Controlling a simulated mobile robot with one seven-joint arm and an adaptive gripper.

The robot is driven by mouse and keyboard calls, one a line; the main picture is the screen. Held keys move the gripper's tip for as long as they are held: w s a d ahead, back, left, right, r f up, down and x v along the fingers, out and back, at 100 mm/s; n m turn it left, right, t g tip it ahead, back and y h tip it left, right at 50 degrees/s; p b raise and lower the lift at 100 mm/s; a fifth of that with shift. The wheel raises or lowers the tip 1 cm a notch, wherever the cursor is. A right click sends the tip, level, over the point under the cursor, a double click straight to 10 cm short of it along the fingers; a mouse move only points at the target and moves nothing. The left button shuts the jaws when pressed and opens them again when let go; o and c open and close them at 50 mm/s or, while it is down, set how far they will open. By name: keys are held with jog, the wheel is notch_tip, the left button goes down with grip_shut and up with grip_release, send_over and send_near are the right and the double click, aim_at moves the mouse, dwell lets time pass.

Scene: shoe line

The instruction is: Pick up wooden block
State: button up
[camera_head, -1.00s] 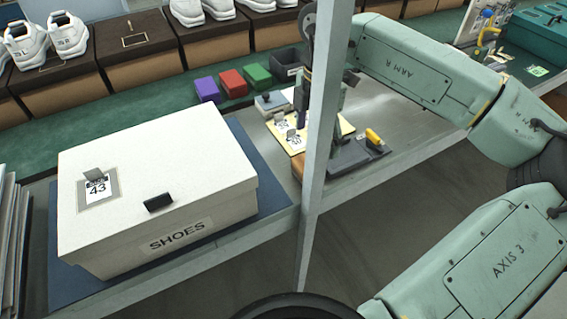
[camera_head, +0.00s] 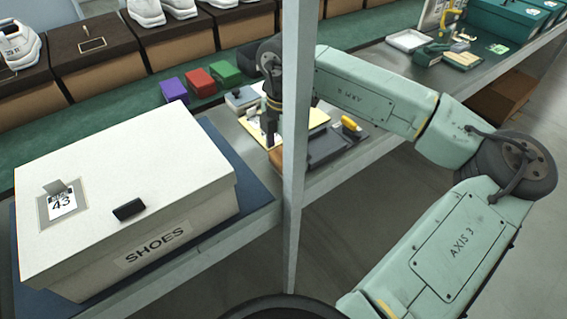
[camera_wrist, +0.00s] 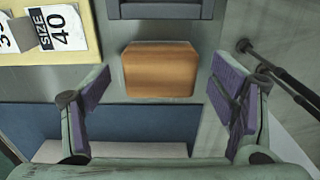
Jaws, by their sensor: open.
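The wooden block (camera_wrist: 160,72) is orange-brown with rounded corners. No contact shows. In the head view my gripper (camera_head: 271,128) points down over the bench, partly hidden by the grey post. A brown part of the block (camera_head: 277,156) shows below it, mostly hidden by the post.
The grey upright post (camera_head: 296,200) stands in front of the gripper. A large white shoe box (camera_head: 115,185) sits on a blue mat at left. The yellow board (camera_wrist: 75,45) holds size cards. Purple, red and green boxes (camera_head: 198,82) stand behind.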

aim_at(284, 156)
notch_tip(284, 156, down, 2)
jog(key=shift+r, duration=0.1)
jog(key=shift+c, duration=0.5)
jog(key=c, duration=1.2)
notch_tip(284, 156, up, 10)
jog(key=shift+b, duration=1.05)
jog(key=o, duration=0.7)
jog(key=c, duration=0.5)
